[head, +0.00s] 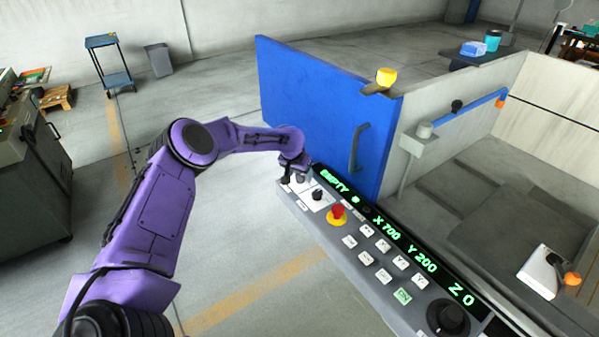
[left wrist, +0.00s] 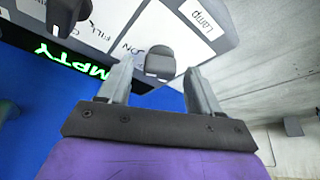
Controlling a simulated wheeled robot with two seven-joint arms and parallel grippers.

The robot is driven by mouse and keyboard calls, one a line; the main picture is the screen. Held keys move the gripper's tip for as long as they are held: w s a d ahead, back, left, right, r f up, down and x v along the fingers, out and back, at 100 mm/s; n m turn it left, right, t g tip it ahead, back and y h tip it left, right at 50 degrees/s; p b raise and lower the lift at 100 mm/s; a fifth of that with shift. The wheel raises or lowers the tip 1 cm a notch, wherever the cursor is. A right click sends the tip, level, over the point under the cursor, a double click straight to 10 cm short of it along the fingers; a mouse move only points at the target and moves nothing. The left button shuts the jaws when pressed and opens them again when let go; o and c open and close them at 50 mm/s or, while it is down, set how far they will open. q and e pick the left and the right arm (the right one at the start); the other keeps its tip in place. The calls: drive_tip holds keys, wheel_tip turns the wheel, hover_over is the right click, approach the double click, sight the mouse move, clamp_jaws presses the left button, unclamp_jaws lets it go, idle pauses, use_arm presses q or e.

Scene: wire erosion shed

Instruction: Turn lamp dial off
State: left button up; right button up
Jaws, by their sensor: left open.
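The lamp dial (left wrist: 160,62) is a dark grey knob on a white panel plate. It shows in the left wrist view near a "Lamp" label (left wrist: 201,19) and the word "ON". My left gripper (head: 293,180) is at the far left end of the control panel (head: 366,262), over the plate. In the left wrist view its two fingers are open, one on each side of the lamp dial; I cannot tell whether they touch it. In the head view the gripper largely hides this dial. My right gripper is not in view.
A second black dial (head: 317,194) sits close beside, with a red emergency button (head: 338,212) further along the panel. The panel's green display (head: 398,238) reads EMPTY, X700, Y200, Z0. A blue door (head: 318,112) with a handle stands just behind. Open floor lies left of the panel.

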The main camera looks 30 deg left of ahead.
use_arm(q)
drive_tip(key=shift+s+r, duration=0.1)
drive_tip(key=c, duration=1)
drive_tip(key=shift+c, duration=0.2)
